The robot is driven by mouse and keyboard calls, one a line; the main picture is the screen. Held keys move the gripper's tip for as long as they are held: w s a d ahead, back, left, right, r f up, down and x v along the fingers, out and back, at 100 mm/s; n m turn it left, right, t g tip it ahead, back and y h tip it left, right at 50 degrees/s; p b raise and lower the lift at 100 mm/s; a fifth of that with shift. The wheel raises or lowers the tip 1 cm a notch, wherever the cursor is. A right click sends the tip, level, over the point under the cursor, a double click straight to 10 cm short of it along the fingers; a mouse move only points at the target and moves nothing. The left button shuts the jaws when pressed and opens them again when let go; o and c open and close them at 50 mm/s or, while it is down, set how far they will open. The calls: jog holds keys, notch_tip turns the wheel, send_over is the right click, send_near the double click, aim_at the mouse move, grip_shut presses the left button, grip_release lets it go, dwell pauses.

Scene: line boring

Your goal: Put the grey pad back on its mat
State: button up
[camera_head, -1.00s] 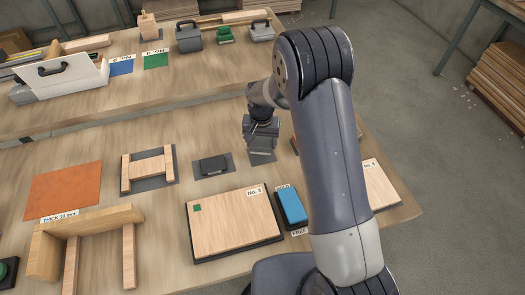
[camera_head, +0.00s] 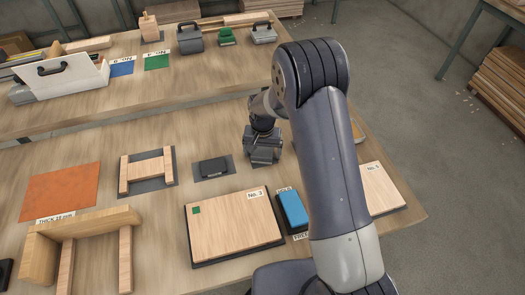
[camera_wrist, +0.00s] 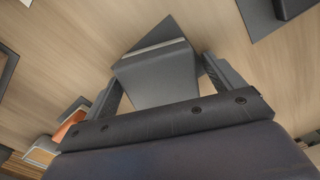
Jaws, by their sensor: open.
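The grey pad (camera_wrist: 166,88) appears as a plain grey block between the two fingers of my gripper (camera_wrist: 160,82) in the wrist view. My gripper is open, with one finger on either side of it; I cannot tell whether they touch it. I cannot tell whether the pad rests on that mat. In the head view my gripper (camera_head: 262,158) is low over the near table, right of a dark block, and hides most of the pad and mat.
The dark block (camera_head: 213,167) lies on its own grey mat (camera_head: 200,176). A wooden board (camera_head: 235,228) and a blue block (camera_head: 293,208) lie in front. A wooden H-shaped piece (camera_head: 147,171) and an orange sheet (camera_head: 60,190) lie left. Bare wood separates them.

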aim_at(262, 150)
notch_tip(262, 150, up, 12)
jog(key=p, duration=0.6)
jog(key=shift+r+p, duration=0.2)
jog(key=shift+p, duration=0.2)
